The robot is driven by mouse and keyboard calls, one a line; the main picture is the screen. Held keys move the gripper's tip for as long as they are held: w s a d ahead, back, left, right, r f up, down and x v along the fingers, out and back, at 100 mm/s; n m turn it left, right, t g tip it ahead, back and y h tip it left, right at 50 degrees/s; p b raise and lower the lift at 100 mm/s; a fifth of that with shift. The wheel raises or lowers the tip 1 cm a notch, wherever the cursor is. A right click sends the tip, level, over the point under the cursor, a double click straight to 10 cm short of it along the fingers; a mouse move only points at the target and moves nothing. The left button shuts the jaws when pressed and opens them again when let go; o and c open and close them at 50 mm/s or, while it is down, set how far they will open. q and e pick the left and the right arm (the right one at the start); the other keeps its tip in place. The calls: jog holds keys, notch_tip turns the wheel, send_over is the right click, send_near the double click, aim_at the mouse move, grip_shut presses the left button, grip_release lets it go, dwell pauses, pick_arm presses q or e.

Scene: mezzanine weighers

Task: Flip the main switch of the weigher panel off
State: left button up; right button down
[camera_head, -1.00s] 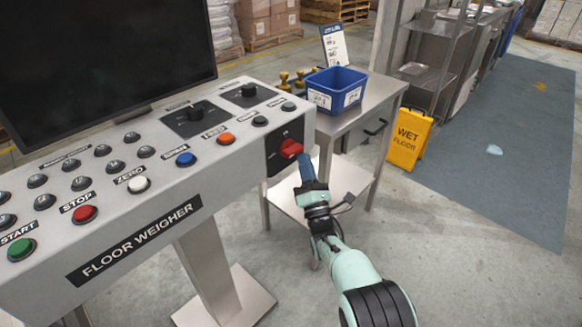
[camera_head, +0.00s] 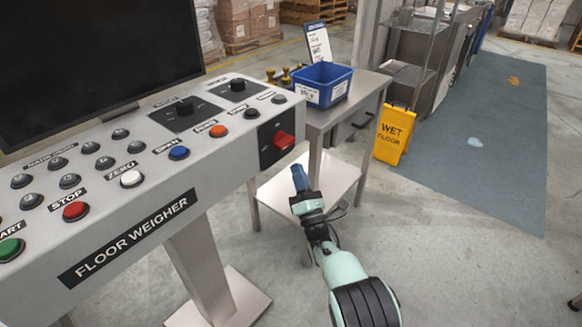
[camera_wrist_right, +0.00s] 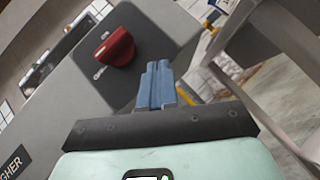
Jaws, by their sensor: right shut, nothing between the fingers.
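The weigher panel (camera_head: 120,225) is a grey console lettered FLOOR WEIGHER, on the left in the head view. Its main switch is a red rotary handle (camera_head: 284,141) on a dark plate at the panel's right end. The red handle also shows in the wrist view (camera_wrist_right: 115,47), with small pale markings beside it that I cannot read. My right gripper (camera_head: 299,170) is shut and empty, its blue fingers just below and right of the handle. In the wrist view the fingertips (camera_wrist_right: 157,68) are apart from it. My left gripper is not in view.
A metal table (camera_head: 361,98) with a blue bin (camera_head: 324,88) stands just behind the panel's right end. A yellow wet-floor sign (camera_head: 394,134) stands farther right. Buttons and two black knobs cover the panel top. Floor to the right is open.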

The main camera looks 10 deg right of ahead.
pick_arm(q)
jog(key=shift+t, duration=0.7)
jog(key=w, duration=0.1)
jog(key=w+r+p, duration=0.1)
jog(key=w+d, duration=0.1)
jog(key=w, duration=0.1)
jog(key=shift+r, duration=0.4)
pick_arm(e)
jog(key=s+d+f, duration=0.4)
jog(key=f, duration=0.2)
jog(key=shift+s, duration=0.35)
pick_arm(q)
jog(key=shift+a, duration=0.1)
pick_arm(e)
jog(key=shift+d, duration=0.1)
